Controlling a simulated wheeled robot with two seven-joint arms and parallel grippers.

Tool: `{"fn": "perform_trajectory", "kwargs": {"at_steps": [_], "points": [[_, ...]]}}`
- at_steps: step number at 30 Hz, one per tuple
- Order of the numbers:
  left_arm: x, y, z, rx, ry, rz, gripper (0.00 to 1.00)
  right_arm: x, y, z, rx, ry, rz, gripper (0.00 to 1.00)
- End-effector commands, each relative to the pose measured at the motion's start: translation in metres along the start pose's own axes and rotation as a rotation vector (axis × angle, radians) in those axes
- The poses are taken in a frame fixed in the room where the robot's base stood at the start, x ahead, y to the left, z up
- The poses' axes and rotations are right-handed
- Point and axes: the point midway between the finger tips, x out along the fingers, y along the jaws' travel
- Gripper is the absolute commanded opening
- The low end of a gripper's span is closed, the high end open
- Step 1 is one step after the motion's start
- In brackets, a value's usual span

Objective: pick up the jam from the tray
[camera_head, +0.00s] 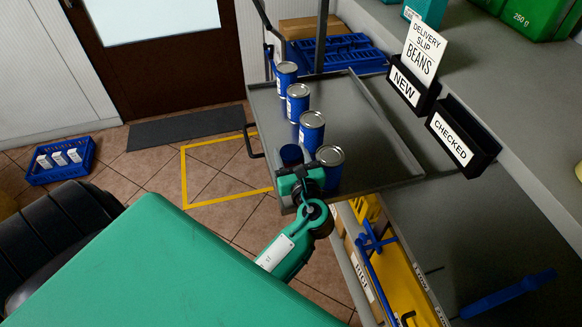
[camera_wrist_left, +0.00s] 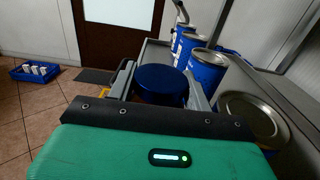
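A jar with a dark blue lid, which I take for the jam (camera_head: 291,154), stands on the grey tray (camera_head: 365,135) near its front left corner. It also shows in the left wrist view (camera_wrist_left: 160,82), centred between my fingers. My left gripper (camera_head: 300,177) is low at the tray's near edge with one finger on each side of the jar. Whether the fingers press on it or leave a small gap cannot be told. The jar's lower part is hidden. My right gripper is not in view.
Several blue cans stand in a row on the tray; the nearest can (camera_head: 330,167) is close beside the jar and my gripper. The tray's right half is bare. A counter with a NEW holder (camera_head: 407,87) and a CHECKED holder (camera_head: 460,140) lies right. A blue crate (camera_head: 60,172) is on the floor.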

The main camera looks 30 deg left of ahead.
Motion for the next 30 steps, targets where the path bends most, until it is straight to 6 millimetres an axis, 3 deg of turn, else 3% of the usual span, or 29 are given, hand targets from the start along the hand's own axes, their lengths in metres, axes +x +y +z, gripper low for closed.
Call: {"fn": "perform_trajectory", "kwargs": {"at_steps": [1,3,17,23,30], "points": [[0.0,0.0,0.0,0.0,0.0,0.0,0.1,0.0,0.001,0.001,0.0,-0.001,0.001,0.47],[0.0,0.0,0.0,0.0,0.0,0.0,0.0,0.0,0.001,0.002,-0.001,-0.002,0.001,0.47],[0.0,0.0,0.011,-0.004,-0.002,0.001,0.0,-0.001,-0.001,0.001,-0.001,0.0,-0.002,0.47],[0.0,0.0,0.042,-0.008,-0.004,0.001,0.0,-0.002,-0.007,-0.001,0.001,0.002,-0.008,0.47],[0.0,0.0,0.106,-0.011,-0.005,0.002,0.0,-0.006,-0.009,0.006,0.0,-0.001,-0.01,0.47]]}}
